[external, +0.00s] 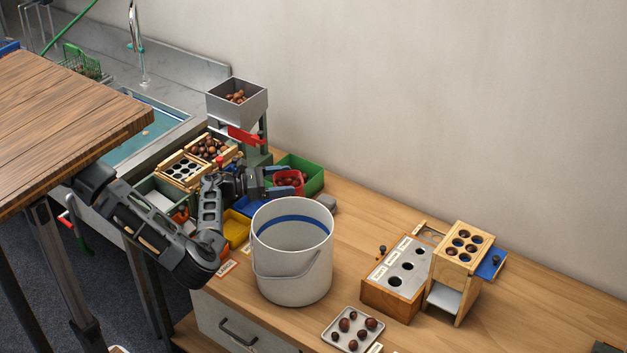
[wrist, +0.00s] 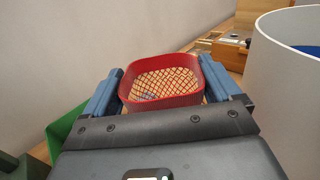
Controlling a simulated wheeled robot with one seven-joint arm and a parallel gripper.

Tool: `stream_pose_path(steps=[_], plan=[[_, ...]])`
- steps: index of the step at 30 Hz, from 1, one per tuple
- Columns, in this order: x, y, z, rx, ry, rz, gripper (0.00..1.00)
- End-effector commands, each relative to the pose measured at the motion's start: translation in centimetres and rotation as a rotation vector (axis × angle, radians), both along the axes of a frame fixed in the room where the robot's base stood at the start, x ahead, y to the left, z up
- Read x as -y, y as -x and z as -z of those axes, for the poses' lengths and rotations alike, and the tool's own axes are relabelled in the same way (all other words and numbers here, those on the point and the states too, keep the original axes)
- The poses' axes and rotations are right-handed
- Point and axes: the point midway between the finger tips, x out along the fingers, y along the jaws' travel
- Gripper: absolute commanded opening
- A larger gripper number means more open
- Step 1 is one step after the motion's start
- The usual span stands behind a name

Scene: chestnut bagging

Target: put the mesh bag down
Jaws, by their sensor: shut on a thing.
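The mesh bag (wrist: 160,103) is red with a stiff-looking rim and a net through which a tan surface shows in the wrist view. It sits between the two blue fingers of my gripper (wrist: 166,86), which is shut on it. In the external view the red bag (external: 289,178) is at the fingers of my gripper (external: 284,181), in front of the green tray (external: 315,175) and behind the white bucket. Dark brown shapes show at the bag there, but I cannot tell whether they are inside it. Whether its underside touches anything is hidden.
The white bucket (external: 292,272) stands close in front of my gripper and shows at right in the wrist view (wrist: 290,90). The hopper stand (external: 238,103) is behind left. A wooden block with holes (external: 397,279) stands right. The bench (external: 352,222) between is clear.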

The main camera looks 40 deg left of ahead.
Motion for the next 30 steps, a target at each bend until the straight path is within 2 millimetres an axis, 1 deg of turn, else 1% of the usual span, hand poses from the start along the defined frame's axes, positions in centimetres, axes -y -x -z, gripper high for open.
stream_pose_path(steps=[4, 9, 19, 20, 22, 23, 30], plan=[[0.0, 0.0, 1.3, -0.003, 0.001, 0.001, 0.43], [0.0, 0.0, 3.6, -0.002, 0.001, 0.001, 0.43], [0.0, 0.0, 4.0, -0.001, 0.001, 0.0, 0.43], [0.0, 0.0, 3.9, -0.001, 0.001, 0.0, 0.93], [0.0, 0.0, 3.9, -0.001, 0.001, 0.0, 0.99], [0.0, 0.0, 3.9, -0.001, 0.001, 0.0, 1.0], [0.0, 0.0, 3.7, -0.001, 0.001, 0.0, 1.0]])
